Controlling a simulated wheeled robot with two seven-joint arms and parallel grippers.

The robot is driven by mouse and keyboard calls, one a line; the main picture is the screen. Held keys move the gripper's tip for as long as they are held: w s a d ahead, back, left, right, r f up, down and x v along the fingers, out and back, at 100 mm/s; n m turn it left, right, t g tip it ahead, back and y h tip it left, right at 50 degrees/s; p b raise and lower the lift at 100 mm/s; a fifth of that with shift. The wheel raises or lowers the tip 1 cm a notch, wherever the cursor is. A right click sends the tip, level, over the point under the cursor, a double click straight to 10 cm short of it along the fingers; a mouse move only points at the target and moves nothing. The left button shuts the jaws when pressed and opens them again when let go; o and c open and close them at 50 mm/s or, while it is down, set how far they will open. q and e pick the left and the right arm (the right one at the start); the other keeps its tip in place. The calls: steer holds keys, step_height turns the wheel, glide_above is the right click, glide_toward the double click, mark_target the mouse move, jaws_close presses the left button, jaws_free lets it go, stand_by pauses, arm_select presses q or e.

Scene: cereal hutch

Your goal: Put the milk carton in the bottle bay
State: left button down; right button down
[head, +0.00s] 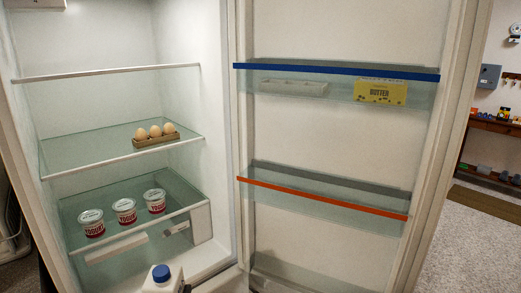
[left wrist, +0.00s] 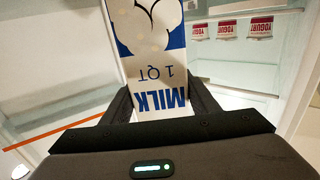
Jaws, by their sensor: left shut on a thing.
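The milk carton (head: 160,284), white with a blue cap, shows at the bottom edge of the head view, in front of the open fridge. In the left wrist view the carton (left wrist: 150,60) appears upside down, with blue "MILK 1 QT" lettering. My left gripper (left wrist: 158,103) is shut on the carton, one dark finger on each side. The fridge door has a blue-edged bin (head: 335,70) and a red-edged bin (head: 320,197); a lower door bin (head: 310,278) is cut off by the frame. No label shows which is the bottle bay. My right gripper is out of view.
A butter box (head: 380,91) and a pale tray (head: 294,87) sit in the blue-edged bin. An egg holder (head: 156,139) is on the middle glass shelf. Three yogurt cups (head: 124,211) stand on the shelf below. The red-edged bin looks empty.

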arm_select(q)
steer(key=s+f, duration=0.2)
steer(key=s, duration=0.6)
steer(key=shift+f, duration=0.15)
steer(key=shift+w, duration=0.1)
stand_by(3.6)
